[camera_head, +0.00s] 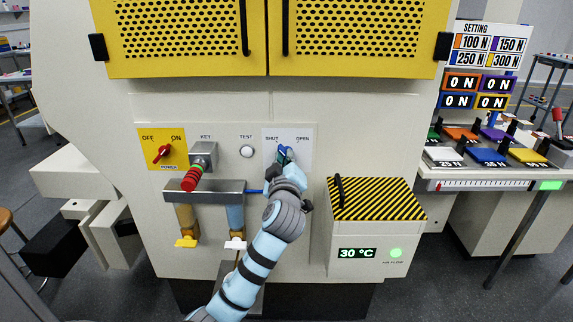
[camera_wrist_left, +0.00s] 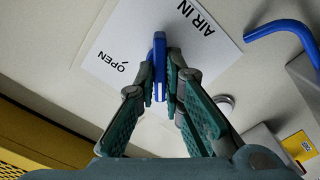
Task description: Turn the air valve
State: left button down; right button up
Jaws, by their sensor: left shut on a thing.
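The air valve's blue handle (camera_head: 282,151) stands out from a white plate (camera_head: 301,152) marked SHUT at left and OPEN at right. My left gripper (camera_head: 286,158) covers most of it in the head view. In the left wrist view, the blue handle (camera_wrist_left: 160,55) runs between the two green fingers of my left gripper (camera_wrist_left: 160,84), which are shut on it. The plate (camera_wrist_left: 115,45) there reads OPEN and AIR IN. The handle's exact angle between the marks is hard to tell. My right gripper is out of view.
Left of the valve are a red power switch (camera_head: 162,154), a key block (camera_head: 204,154) with a red grip and a white TEST button (camera_head: 246,151). Below right, a box with a striped lid (camera_head: 375,199) juts out, showing 30 °C and a green AIR FLOW light (camera_head: 395,252).

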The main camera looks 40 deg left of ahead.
pick_arm(q)
jog(key=shift+f+n, duration=0.1)
jog(key=shift+n, duration=0.4)
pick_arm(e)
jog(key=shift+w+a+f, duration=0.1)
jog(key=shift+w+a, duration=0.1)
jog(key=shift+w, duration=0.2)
pick_arm(q)
jog(key=c, duration=1.7)
grip_release()
jog(key=v, duration=1.2)
